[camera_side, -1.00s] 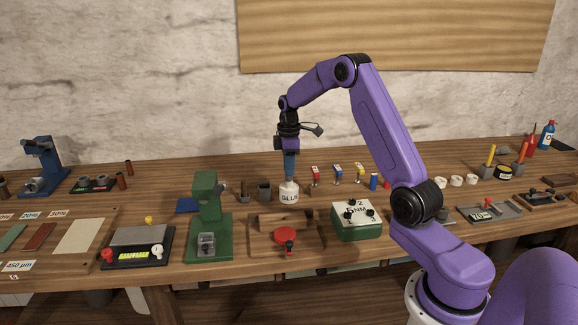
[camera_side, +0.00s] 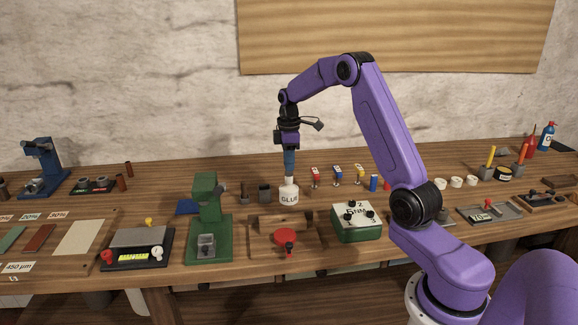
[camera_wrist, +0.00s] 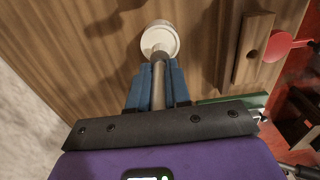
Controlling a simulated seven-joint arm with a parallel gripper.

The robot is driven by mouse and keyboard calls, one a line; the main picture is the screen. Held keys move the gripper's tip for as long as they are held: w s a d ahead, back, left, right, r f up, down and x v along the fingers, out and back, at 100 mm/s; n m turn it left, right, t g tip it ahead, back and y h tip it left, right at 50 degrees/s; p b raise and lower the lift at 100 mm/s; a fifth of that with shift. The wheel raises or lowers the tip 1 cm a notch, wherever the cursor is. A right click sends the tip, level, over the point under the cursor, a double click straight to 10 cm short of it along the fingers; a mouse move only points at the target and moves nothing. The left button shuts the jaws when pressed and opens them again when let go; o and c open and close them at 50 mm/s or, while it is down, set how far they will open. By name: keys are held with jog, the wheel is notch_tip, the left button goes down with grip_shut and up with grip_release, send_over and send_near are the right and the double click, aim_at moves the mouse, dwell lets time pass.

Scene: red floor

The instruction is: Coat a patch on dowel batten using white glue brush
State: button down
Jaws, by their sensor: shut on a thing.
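The white glue pot (camera_side: 289,194), labelled GLUE, stands upright on the bench; its round white top also shows in the wrist view (camera_wrist: 160,36). My gripper (camera_side: 289,174) is directly above the pot, pointing down, its blue fingers shut on the brush. The brush handle (camera_wrist: 158,80) is a thin grey-brown rod running from between the fingers to the pot's top. The bristles are hidden, apparently in the pot. A wooden batten (camera_side: 270,224) lies in front of the pot, behind a red disc; in the wrist view the batten (camera_wrist: 254,38) shows a dark hole.
A green press (camera_side: 207,225) stands left of the batten and a green 5 NM box (camera_side: 357,222) to its right. The red disc (camera_wrist: 281,45) with its lever is close to the batten.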

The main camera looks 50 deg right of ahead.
jog(key=shift+r, duration=2.35)
